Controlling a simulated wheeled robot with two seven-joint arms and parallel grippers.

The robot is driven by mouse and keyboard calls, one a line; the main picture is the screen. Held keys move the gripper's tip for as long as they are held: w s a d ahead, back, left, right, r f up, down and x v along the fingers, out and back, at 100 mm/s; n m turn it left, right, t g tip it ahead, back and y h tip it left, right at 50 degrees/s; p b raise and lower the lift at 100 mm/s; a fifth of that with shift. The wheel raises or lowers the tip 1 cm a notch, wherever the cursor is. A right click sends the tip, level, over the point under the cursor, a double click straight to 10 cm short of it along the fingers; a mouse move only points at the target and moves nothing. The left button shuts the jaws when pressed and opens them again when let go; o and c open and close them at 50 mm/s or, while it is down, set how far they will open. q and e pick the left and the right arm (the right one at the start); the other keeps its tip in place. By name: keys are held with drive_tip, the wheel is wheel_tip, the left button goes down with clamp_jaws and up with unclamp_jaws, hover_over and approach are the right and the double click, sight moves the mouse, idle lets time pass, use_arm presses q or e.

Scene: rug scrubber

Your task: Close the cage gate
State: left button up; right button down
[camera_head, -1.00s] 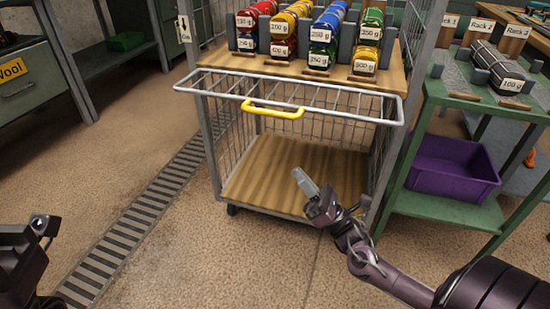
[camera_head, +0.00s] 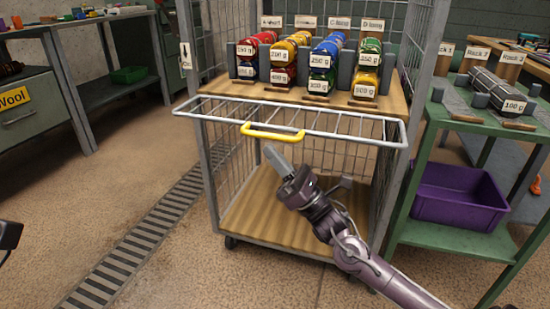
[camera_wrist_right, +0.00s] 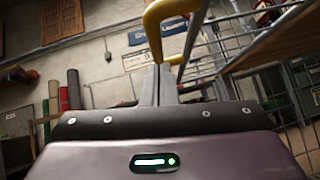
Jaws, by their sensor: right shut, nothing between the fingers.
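The cage gate (camera_head: 350,134) is a pale wire frame on the front of the wheeled cage cart. It sticks out roughly level toward me, in front of the wooden shelf. Its yellow handle (camera_head: 273,133) is on the near edge. My right gripper (camera_head: 269,149) is shut and empty, its tips just below the handle in the head view. In the right wrist view the shut fingers (camera_wrist_right: 158,72) point up under the yellow handle (camera_wrist_right: 152,20); I cannot tell whether they touch it. Only a dark bit of my left gripper (camera_head: 8,236) shows at the left edge.
Several coloured, weight-labelled rolls (camera_head: 324,65) stand on the cart's wooden shelf (camera_head: 225,83). The lower deck (camera_head: 262,215) is bare. A green rack table (camera_head: 440,236) with a purple bin (camera_head: 458,195) is close on the right. Floor left of the cart is free.

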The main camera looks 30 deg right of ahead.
drive_tip(key=shift+r, duration=0.35)
